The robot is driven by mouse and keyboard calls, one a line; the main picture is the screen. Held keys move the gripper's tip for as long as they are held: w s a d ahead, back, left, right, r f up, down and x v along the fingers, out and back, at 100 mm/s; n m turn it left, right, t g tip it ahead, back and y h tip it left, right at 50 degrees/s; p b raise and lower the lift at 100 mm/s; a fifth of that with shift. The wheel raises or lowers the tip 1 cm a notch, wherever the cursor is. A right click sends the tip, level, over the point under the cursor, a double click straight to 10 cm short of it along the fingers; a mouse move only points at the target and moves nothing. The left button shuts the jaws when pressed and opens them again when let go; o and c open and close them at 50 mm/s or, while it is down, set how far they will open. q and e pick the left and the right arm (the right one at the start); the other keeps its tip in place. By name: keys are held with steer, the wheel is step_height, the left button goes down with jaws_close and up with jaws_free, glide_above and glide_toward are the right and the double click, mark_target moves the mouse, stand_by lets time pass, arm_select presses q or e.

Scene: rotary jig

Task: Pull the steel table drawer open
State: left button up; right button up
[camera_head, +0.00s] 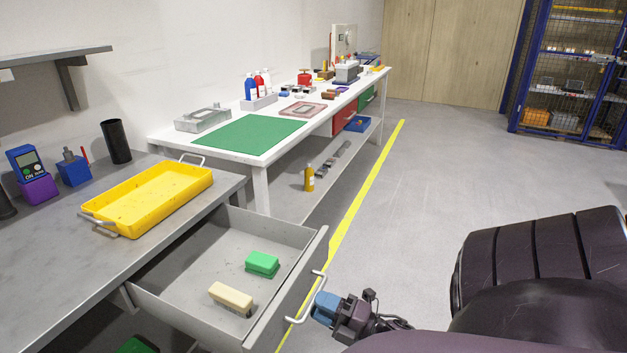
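The steel table drawer (200,262) stands pulled well out from under the steel table (60,262), its inside in plain view. Its front panel (290,295) carries a silver bar handle (319,285). My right gripper (324,307) is at the handle's outer side, its blue fingertips touching or very near the bar. I cannot tell whether the fingers are closed around it. My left gripper is not in view.
The drawer holds a green block (262,263) and a cream block (231,298). A yellow tray (150,198) lies on the steel table. A white workbench (170,140) stands beyond. The grey floor (450,165) on the right is clear.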

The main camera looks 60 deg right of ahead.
steer(key=v, duration=0.8)
steer(key=shift+s, duration=0.1)
stand_by(0.3)
steer(key=w+a+f+m+g+h+p, duration=0.25)
steer(key=f+m+g+h, duration=0.3)
steer(key=m, duration=0.95)
arm_select(q)
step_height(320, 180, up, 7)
steer(key=p, duration=0.5)
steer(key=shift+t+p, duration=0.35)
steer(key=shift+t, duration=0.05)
arm_select(e)
steer(key=a+r+m+g+y, duration=0.1)
steer(key=a+r+g+y, duration=0.1)
steer(key=a, duration=0.6)
steer(key=s+a+r+m+g+y, duration=0.1)
steer(key=a+r, duration=0.2)
steer(key=a, duration=0.5)
steer(key=shift+s+m+g+y, duration=0.3)
steer(key=shift+m+g+y, duration=0.05)
steer(key=shift+m, duration=0.05)
